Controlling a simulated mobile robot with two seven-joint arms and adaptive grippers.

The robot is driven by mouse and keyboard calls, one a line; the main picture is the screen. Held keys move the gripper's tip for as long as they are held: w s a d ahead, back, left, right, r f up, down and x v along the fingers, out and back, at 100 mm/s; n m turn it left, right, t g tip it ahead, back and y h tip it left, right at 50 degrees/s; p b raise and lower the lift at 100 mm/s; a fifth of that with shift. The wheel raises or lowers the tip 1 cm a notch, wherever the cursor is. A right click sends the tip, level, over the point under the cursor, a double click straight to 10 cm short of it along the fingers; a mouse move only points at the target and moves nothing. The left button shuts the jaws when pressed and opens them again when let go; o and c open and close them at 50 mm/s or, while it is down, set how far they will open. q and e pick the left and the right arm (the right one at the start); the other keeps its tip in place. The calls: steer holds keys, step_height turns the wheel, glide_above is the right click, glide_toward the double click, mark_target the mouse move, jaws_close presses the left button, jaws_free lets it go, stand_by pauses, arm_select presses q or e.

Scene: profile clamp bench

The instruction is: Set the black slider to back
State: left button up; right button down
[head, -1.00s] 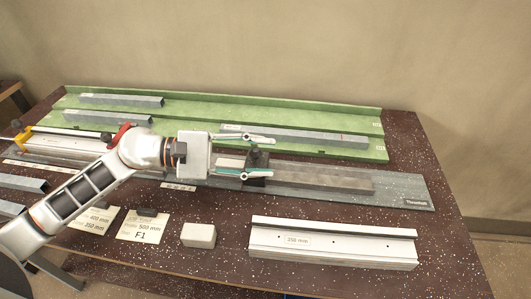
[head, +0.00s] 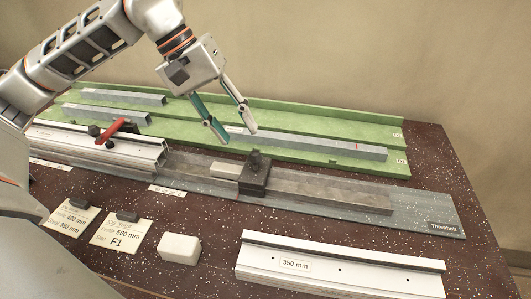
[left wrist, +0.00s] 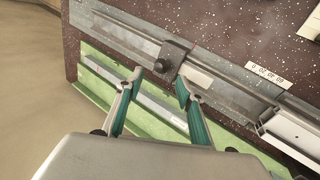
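The black slider (head: 253,178), a dark block with a knob on top, sits on the grey rail plate (head: 420,212) between a short light grey block (head: 226,169) and a long dark bar (head: 335,192). It also shows in the left wrist view (left wrist: 171,58). My left gripper (head: 238,135) is above and behind the slider, its two teal-and-grey fingers spread and empty. In the left wrist view the open fingers (left wrist: 160,80) point toward the slider with a gap between them and it. My right gripper is in neither view.
A green rack (head: 395,130) with several grey bars stands behind the rail. A profile with a red lever (head: 118,127) lies at the left. In front are label cards (head: 118,236), a white block (head: 179,248) and a profile marked 350 mm (head: 340,268).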

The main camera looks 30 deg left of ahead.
mark_target(252, 153)
arm_select(q)
steer(key=shift+b+x, duration=0.65)
steer(key=shift+x, duration=3.1)
steer(key=shift+a, duration=0.2)
jaws_close()
